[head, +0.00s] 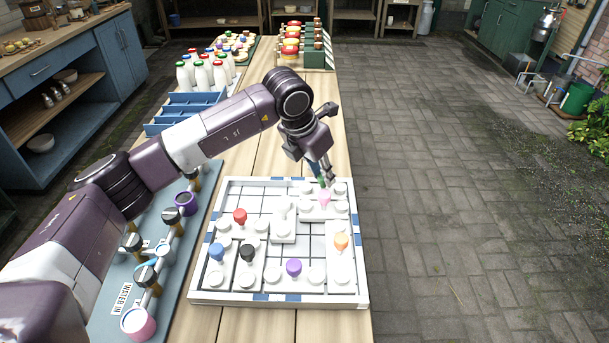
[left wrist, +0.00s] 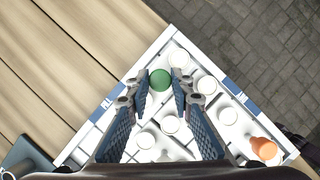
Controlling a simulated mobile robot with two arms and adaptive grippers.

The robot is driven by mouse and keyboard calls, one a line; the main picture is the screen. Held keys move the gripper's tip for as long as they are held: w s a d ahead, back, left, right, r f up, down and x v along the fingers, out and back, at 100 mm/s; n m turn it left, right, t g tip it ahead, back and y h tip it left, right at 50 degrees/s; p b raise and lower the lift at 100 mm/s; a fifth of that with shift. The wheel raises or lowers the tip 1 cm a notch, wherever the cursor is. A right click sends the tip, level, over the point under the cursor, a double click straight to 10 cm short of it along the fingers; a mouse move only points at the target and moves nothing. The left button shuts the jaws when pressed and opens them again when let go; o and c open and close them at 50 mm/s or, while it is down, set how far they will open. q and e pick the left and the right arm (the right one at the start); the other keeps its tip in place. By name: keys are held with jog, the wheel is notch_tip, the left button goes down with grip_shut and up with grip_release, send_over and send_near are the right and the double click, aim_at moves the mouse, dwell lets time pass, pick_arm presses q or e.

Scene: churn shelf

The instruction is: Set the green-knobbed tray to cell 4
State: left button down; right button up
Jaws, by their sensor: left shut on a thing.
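The green knob (head: 322,183) of the green-knobbed tray is in the far right part of the white framed board (head: 364,290). My left gripper (head: 326,174) points down there, shut on the green knob, which shows between its fingertips in the left wrist view (left wrist: 160,79). The tray's body is mostly hidden by the fingers and nearby knobs. I cannot read any cell numbers. My right gripper is not in view.
The board also holds pink (head: 324,198), orange (head: 341,241), purple (head: 293,267), black (head: 247,253), blue (head: 216,251) and red (head: 240,216) knobs among white ones. Bare grid shows at back left. A pipe panel (head: 118,270) is left; milk bottles (head: 202,75) stand behind.

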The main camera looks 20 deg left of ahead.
pick_arm(q)
jog(key=shift+d, duration=0.15)
jog(key=c, duration=1.7)
grip_release()
jog(key=shift+d, duration=0.15)
jog(key=shift+r, duration=0.2)
jog(key=v, duration=1.1)
jog(key=shift+s+r, duration=0.15)
jog(key=shift+r, duration=0.15)
